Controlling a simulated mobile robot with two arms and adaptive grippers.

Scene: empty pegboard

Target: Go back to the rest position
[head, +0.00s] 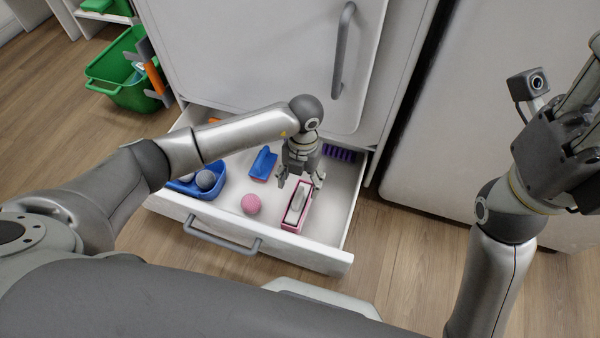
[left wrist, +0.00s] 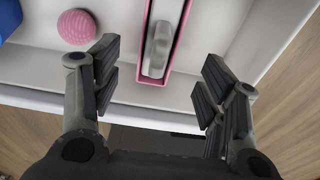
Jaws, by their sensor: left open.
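My left gripper (head: 300,183) is open inside a pulled-out white drawer (head: 315,258), above a narrow pink box (head: 291,229). In the left wrist view, the fingers of my left gripper (left wrist: 160,75) are spread wide, with the pink box (left wrist: 168,72) and the grey object (left wrist: 158,48) in it showing between them. Neither finger appears to grip anything. My right gripper (head: 580,105) is raised at the right edge, partly out of frame, and I cannot tell its jaw state.
The drawer also holds a pink ball (head: 251,204), a blue container (head: 186,189) with grey balls, a blue-and-red item (head: 263,164) and a purple item (head: 340,154). A green bin (head: 122,88) stands at the left. Wooden floor (head: 400,275) shows right of the drawer.

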